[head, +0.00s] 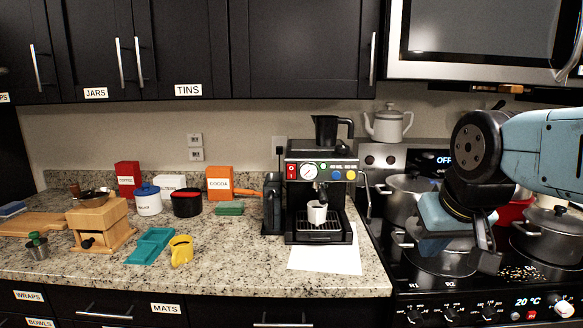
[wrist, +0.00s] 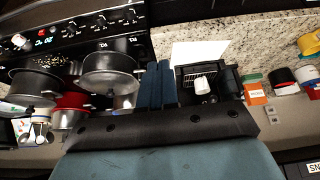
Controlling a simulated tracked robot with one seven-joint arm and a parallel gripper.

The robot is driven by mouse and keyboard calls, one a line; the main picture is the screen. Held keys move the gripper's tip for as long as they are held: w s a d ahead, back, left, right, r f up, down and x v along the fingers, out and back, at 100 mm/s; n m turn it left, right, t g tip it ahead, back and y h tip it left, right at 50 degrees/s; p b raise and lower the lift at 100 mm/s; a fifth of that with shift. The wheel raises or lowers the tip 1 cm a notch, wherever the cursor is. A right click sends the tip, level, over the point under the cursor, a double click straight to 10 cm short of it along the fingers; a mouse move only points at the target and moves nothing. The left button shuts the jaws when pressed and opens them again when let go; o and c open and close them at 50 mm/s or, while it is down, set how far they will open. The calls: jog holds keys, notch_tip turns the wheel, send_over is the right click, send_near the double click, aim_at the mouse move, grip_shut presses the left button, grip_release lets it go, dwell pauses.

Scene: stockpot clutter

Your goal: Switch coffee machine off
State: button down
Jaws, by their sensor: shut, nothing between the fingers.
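The black and steel coffee machine (head: 295,205) stands on the granite counter left of the stove.
Steel pots (head: 405,190) and a red pot (head: 513,212) crowd the stove near my gripper. White paper (head: 325,261) lies before the machine. Tins and a wooden grinder (head: 100,226) stand left.

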jog(key=w+a+r+n+y, duration=0.2)
jog(key=w+a+r+n, duration=0.3)
jog(key=w+a+n, duration=0.3)
jog(key=w+a+r+n+y, duration=0.2)
jog(key=w+a+r+n, duration=0.3)
jog(key=w, duration=1.2)
jog(key=a+n, duration=0.3)
jog(key=a, duration=0.1)
jog(key=shift+w+a+t+y, duration=0.2)
jog(key=shift+w+t+y, duration=0.05)
jog(key=shift+t+y, duration=0.05)
jog(key=shift+f, duration=0.1)
send_near(291, 172)
jog(key=shift+s+a+x, duration=0.1)
jog(key=shift+s+x, duration=0.1)
jog(key=shift+x, duration=1.3)
jog(key=shift+s+a+x, duration=0.1)
jog(key=shift+s+x, duration=0.1)
jog(key=shift+x, duration=1.25)
jog(key=shift+f, duration=0.15)
